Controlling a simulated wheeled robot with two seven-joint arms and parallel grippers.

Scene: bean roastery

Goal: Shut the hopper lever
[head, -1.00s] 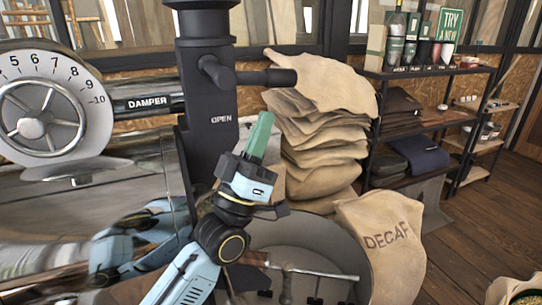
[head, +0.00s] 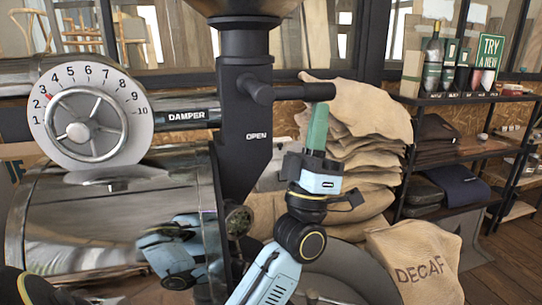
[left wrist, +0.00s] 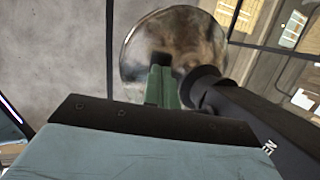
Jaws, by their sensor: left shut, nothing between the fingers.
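The hopper lever (head: 291,92) is a black bar with a thick rounded end. It sticks out level to the right from the black chute (head: 245,125) marked OPEN, under the metal hopper (head: 240,42). My left gripper (head: 318,110) points up with its green fingers closed together and empty. Its tips are just below the lever's outer end, and I cannot tell whether they touch it. My right gripper is not in view.
The roaster's metal drum (head: 110,225) and damper dial (head: 92,115) fill the left. Stacked sacks (head: 365,125) stand close behind my gripper. A DECAF sack (head: 420,265) is at lower right, and a shelf (head: 455,150) stands behind on the right.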

